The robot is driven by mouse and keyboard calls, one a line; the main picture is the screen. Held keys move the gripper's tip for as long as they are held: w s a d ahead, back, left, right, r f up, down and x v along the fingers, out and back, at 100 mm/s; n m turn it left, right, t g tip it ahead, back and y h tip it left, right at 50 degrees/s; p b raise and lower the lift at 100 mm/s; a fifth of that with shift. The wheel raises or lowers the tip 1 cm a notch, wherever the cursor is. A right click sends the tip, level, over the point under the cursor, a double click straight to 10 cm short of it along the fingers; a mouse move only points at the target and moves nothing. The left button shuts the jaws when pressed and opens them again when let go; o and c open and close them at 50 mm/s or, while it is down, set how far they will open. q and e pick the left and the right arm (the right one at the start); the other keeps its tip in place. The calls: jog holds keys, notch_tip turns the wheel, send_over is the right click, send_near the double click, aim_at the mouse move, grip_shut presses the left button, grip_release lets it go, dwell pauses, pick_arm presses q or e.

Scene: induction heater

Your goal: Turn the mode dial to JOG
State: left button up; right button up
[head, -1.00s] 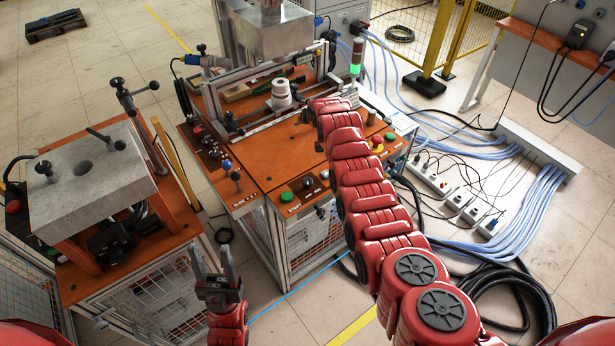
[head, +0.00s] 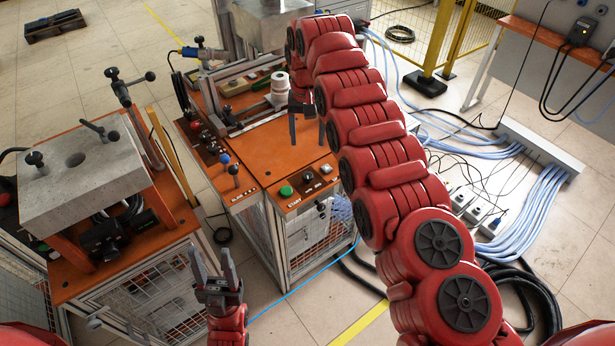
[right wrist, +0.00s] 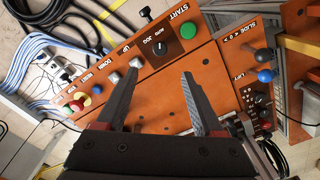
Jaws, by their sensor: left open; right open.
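The mode dial (head: 308,177) is a small black knob on the orange panel, beside the green START button (head: 286,191). In the right wrist view the dial (right wrist: 160,48) sits by a label reading JOG, with the green button (right wrist: 188,30) to its right. Its pointer is too small to read surely. My right gripper (head: 307,135) is open and empty, above the panel and apart from the dial. In the right wrist view its fingertips (right wrist: 162,70) point toward the dial, one on either side. My left gripper (head: 212,252) is open and empty, low in front of the orange tables.
Several push buttons (right wrist: 110,78) line the panel beside the dial. Blue and black ball-topped levers (head: 229,165) stand at the panel's left. A steel-topped fixture (head: 85,170) stands at left. My right arm hides part of the bench. Cables lie on the floor at right.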

jog(key=p, duration=0.2)
send_over(308, 175)
notch_tip(308, 175, down, 9)
jog(key=shift+a+f, duration=0.1)
jog(key=shift+a, duration=0.05)
notch_tip(308, 175, down, 3)
jog(key=shift+f, duration=0.1)
jog(key=shift+f+b, duration=0.35)
jog(key=shift+f, duration=0.15)
jog(key=shift+r, duration=0.1)
grip_shut()
